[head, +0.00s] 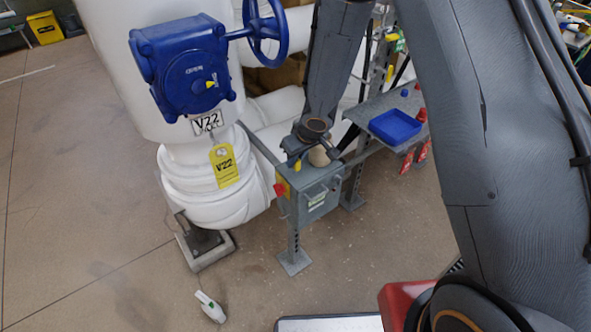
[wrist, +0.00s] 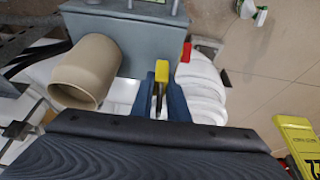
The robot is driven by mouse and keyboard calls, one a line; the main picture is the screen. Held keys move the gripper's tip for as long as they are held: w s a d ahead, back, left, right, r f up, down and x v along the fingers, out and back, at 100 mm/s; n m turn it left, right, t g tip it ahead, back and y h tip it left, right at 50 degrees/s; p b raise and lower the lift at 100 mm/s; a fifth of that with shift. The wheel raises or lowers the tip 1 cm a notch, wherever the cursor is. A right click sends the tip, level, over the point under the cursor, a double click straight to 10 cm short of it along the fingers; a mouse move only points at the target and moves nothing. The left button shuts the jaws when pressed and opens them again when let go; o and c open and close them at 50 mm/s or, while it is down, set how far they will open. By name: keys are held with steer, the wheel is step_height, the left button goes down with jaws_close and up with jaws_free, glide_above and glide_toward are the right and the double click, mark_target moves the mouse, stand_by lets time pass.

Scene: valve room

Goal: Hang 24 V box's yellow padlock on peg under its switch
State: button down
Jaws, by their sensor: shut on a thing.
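The yellow padlock (head: 297,166) is held in my gripper (head: 294,157), just above the top left corner of the grey 24 V box (head: 312,196). In the wrist view the padlock's yellow body (wrist: 162,71) shows between the tips of my blue gripper fingers (wrist: 161,88), with a dark part running back between them. The box (wrist: 118,42) lies beyond. A red switch (head: 281,189) is on the box's left side, and it also shows in the wrist view (wrist: 185,53). I cannot make out the peg under the switch.
A beige cup-like cylinder (wrist: 85,72) stands beside my gripper, at the box top. A shelf with a blue tray (head: 395,126) is right. Floor in front is mostly clear, with a white bottle (head: 210,307).

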mark_target(295, 168)
steer(key=shift+f+b, duration=0.55)
steer(key=shift+f, duration=1.15)
steer(key=shift+f, duration=0.1)
steer(key=shift+f, duration=0.15)
steer(key=c, duration=1.7)
jaws_free()
steer(key=shift+b, duration=0.6)
steer(key=p+v, duration=0.3)
steer(key=v, duration=0.5)
steer(key=shift+s+f, duration=0.1)
